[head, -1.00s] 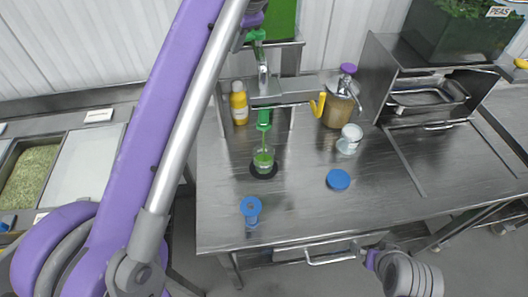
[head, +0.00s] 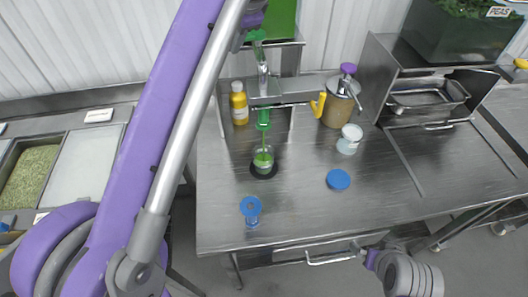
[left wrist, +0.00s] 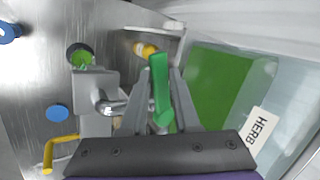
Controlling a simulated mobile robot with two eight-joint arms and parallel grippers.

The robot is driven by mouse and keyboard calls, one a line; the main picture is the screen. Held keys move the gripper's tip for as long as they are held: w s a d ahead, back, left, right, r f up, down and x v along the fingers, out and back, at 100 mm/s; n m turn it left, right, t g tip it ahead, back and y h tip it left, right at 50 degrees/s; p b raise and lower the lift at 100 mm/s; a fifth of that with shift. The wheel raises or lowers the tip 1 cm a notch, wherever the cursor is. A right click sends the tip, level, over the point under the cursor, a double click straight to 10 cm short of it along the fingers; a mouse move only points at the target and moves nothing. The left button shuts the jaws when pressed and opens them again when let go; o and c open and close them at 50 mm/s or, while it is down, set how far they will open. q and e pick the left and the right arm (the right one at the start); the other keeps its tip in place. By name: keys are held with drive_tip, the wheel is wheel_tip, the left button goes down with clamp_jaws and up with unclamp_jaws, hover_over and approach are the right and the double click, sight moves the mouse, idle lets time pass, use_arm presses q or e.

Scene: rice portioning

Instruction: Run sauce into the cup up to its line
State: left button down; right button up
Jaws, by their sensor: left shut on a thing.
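A clear cup (head: 263,169) stands on a round black pad (head: 257,174) under the green spout (head: 264,118) of a dispenser (head: 264,88). Green sauce (head: 263,159) shows in the cup, and a thin green streak hangs between spout and cup. I cannot make out the cup's line or the exact level. My left gripper (left wrist: 160,105) is shut on the green lever (left wrist: 160,88) above the dispenser. The lever also shows in the head view (head: 257,36). In the left wrist view the cup (left wrist: 81,56) is partly hidden behind the dispenser.
A yellow bottle (head: 239,106) stands left of the spout. A brown pump jar (head: 336,108), a white tub (head: 349,142) and a blue lid (head: 338,180) are to the right. A blue ring-topped item (head: 250,208) is in front. The counter's right front is clear.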

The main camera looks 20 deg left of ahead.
use_arm(q)
drive_tip(key=shift+a, duration=0.15)
drive_tip(key=m, duration=0.1)
drive_tip(key=w+a+m+t+h, duration=0.1)
drive_tip(key=m, duration=0.1)
drive_tip(key=shift+w+a, duration=0.1)
drive_tip(key=shift+w+m+t+h, duration=0.35)
drive_tip(key=shift+m+h, duration=0.25)
drive_tip(key=shift+m, duration=0.2)
drive_tip(key=c, duration=0.9)
unclamp_jaws()
drive_tip(key=shift+c, duration=0.2)
drive_tip(key=o, duration=0.4)
drive_tip(key=shift+w, duration=0.1)
